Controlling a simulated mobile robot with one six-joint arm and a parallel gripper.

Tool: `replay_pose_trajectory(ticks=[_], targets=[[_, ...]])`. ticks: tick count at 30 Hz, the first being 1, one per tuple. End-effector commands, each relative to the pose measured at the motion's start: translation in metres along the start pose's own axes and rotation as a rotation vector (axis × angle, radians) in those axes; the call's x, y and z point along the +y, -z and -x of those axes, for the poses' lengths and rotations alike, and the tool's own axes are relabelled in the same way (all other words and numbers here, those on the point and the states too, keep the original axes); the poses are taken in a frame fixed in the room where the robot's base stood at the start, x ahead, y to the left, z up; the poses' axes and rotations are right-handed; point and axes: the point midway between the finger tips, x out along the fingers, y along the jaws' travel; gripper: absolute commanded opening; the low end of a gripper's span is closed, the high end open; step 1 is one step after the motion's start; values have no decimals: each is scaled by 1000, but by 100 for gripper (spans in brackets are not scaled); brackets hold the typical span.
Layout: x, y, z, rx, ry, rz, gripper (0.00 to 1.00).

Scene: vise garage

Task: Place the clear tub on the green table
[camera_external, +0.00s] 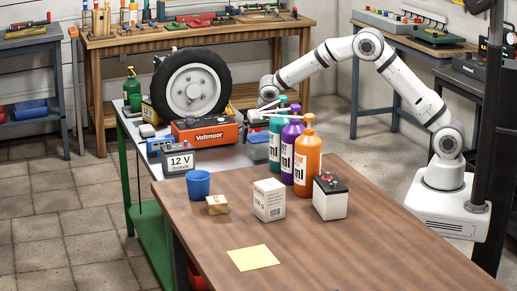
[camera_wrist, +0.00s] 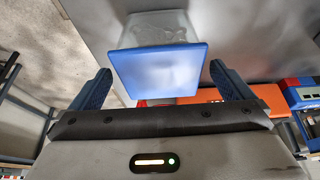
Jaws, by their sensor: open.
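The clear tub (camera_wrist: 158,28) has a blue lid (camera_wrist: 160,70) that faces the wrist camera. My gripper (camera_wrist: 162,80) is open, with one blue finger on each side of the lid and gaps visible between. In the external view the gripper (camera_external: 260,116) is above the grey top, just behind the bottles. The blue lid (camera_external: 257,138) shows below it, partly hidden by the teal bottle. The green table (camera_external: 146,226) has a green frame and grey top. The tub appears to stand on that grey top; its base is hidden.
A red-orange Voltmoor box (camera_external: 205,131) is left of the tub, with a wheel (camera_external: 191,83) behind. A 12 V battery (camera_external: 194,161) stands at the front edge. Teal, purple (camera_external: 292,150) and orange (camera_external: 307,155) bottles crowd the near side. The brown table (camera_external: 350,245) has free room.

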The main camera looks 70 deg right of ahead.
Motion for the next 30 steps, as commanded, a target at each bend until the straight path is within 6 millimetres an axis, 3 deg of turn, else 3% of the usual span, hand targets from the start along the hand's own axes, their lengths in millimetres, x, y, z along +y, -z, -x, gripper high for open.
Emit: replay_pose_trajectory(ticks=[3,9,17,20,23,30], targets=[[-1,1,30,2,4,0,100],[0,0,67,1,2,0,100],[6,-1,92,-5,2,12,100],[24,-7,111,-20,7,55,100],[56,-21,139,-48,20,132,100],[148,-79,198,-120,72,357,100]])
